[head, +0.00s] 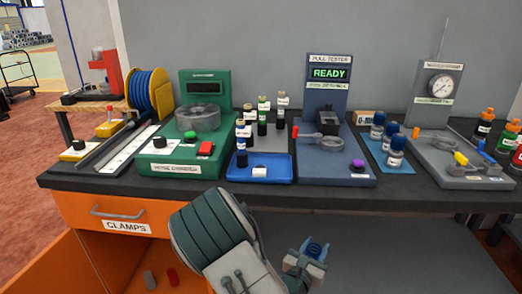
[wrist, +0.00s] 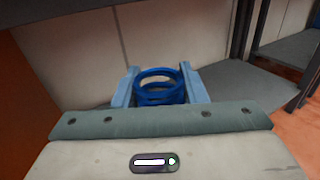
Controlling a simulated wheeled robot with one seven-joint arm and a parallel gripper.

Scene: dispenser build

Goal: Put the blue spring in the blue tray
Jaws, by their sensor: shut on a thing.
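My gripper (head: 304,262) is in front of the bench, below the level of its top. It is shut on the blue spring (head: 315,249). The blue tray (head: 240,173) is on the bench top near the front edge, up and to the left of my gripper. A small white piece lies in the tray, and dark bottles stand at its back.
A green machine (head: 185,160) stands left of the tray, and a blue pull tester (head: 330,170) stands right of it. An orange drawer (head: 115,222) marked CLAMPS is at the lower left. An open orange compartment below it holds small pieces. The bench's front edge (head: 200,191) lies between my gripper and the tray.

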